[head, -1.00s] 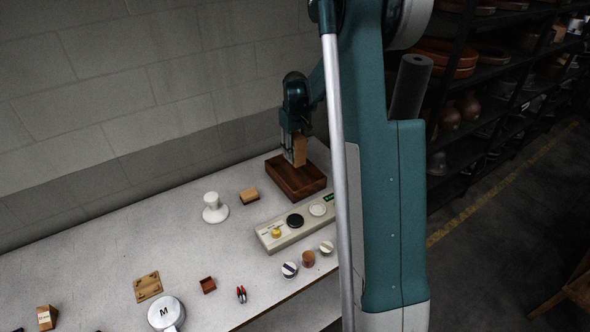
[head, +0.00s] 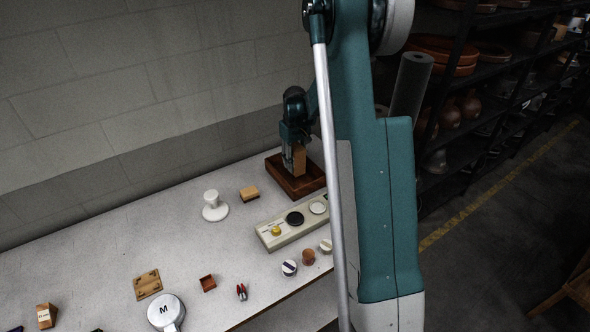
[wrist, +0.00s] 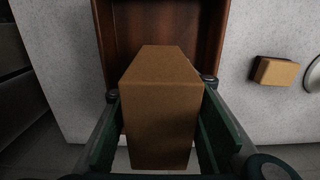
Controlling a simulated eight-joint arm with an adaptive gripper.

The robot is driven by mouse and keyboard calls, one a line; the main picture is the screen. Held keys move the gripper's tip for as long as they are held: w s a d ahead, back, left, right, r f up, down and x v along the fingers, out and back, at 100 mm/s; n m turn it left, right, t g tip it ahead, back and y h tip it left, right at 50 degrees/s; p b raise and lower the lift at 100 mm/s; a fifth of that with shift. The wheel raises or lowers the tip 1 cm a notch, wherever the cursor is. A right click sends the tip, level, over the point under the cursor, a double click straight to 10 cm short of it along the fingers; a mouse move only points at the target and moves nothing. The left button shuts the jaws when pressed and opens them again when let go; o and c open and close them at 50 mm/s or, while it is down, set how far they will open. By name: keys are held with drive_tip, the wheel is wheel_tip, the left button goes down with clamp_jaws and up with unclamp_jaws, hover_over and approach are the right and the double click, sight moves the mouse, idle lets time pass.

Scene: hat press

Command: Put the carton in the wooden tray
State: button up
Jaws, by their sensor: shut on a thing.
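The carton (head: 299,160) is a plain brown box held upright between the fingers of my gripper (head: 294,164). In the wrist view the carton (wrist: 161,105) fills the middle, with the green fingers of my gripper (wrist: 160,130) on both sides of it. The wooden tray (head: 302,191) is a dark brown open box near the wall. The carton is over the tray, its lower end at or below rim height in the head view; I cannot tell whether it touches the floor. The tray (wrist: 208,30) extends beyond the carton in the wrist view.
A small tan-topped block (head: 249,194) and a white stand (head: 214,208) are to the left.

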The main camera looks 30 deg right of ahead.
sight(295, 146)
drive_tip(key=shift+f, duration=1.85)
drive_tip(key=shift+f+b, duration=0.2)
drive_tip(key=shift+b, duration=0.1)
drive_tip(key=o, duration=1)
drive_tip(key=shift+o, duration=0.2)
drive_tip(key=shift+r, duration=0.15)
wheel_tip(295, 146, up, 12)
drive_tip(key=shift+p, duration=0.55)
drive_tip(key=shift+r, duration=0.15)
